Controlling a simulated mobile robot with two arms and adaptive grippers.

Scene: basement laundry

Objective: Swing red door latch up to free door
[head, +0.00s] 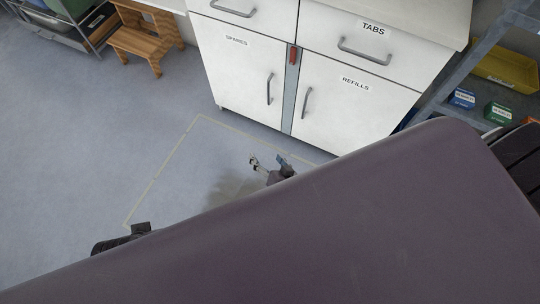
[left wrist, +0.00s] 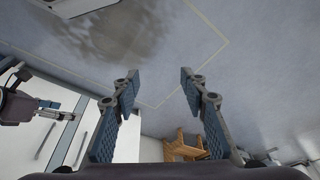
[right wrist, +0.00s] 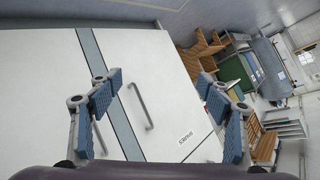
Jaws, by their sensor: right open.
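The red latch (head: 293,56) is a small bar near the top of the grey strip (head: 290,92) between the two white cabinet doors, SPARES (head: 238,72) and REFILLS (head: 350,105). Both doors are shut. My right gripper (head: 268,160) is open and empty, low in front of the cabinet and well apart from the latch. In the right wrist view its open fingers (right wrist: 160,80) face the doors and strip; the latch does not show there. My left gripper (left wrist: 156,80) is open and empty over the floor, in the left wrist view.
Grey door handles (head: 269,88) flank the strip, with drawers above. A wooden step stool (head: 146,40) stands at the back left. A metal shelf (head: 470,70) with a yellow bin (head: 506,70) and small boxes is at right. The floor left of the cabinet is clear.

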